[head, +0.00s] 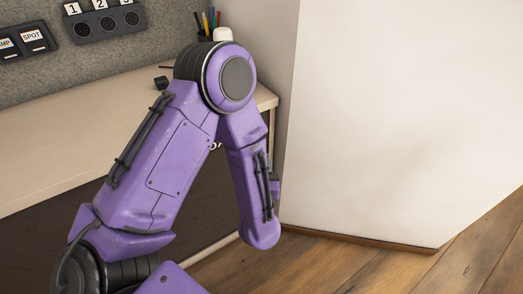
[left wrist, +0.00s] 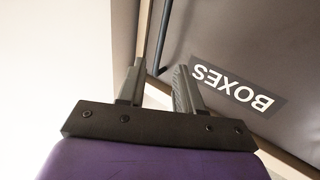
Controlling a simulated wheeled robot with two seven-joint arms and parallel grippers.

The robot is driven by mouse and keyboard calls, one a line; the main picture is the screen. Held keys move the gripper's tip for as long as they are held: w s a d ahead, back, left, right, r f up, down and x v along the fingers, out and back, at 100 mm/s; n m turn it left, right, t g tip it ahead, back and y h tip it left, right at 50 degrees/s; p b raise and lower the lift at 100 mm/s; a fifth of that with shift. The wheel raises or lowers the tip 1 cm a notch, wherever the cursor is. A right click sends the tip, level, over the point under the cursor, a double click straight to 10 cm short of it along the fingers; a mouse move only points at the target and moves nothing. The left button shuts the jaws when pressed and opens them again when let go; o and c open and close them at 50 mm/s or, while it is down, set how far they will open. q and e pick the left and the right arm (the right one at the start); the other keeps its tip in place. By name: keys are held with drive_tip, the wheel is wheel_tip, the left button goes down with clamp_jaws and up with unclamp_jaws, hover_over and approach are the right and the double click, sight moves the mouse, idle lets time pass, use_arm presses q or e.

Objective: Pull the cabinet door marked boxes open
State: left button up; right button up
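The cabinet door (left wrist: 275,45) is a dark grey panel with a label (left wrist: 234,88) reading BOXES, upside down in the left wrist view. A slim dark bar handle (left wrist: 169,35) runs along the door near its pale frame. My left gripper (left wrist: 160,70) is open, its two fingers apart. The handle's near end shows in the gap between the fingers; I cannot tell whether they touch it. In the head view the dark cabinet front (head: 60,235) is under the desk, and my left arm covers most of the label and the gripper. My right gripper is out of view.
The pale desk top (head: 60,150) is above the cabinet, with a pen cup (head: 205,34) at the back. A large white panel (head: 400,110) stands close to the right of my left arm. Wooden floor (head: 340,268) is clear in front of it.

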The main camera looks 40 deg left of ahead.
use_arm(q)
drive_tip(key=x, duration=0.7)
clamp_jaws()
drive_tip(key=shift+d+f, duration=0.1)
drive_tip(key=shift+f, duration=0.05)
idle(1.1)
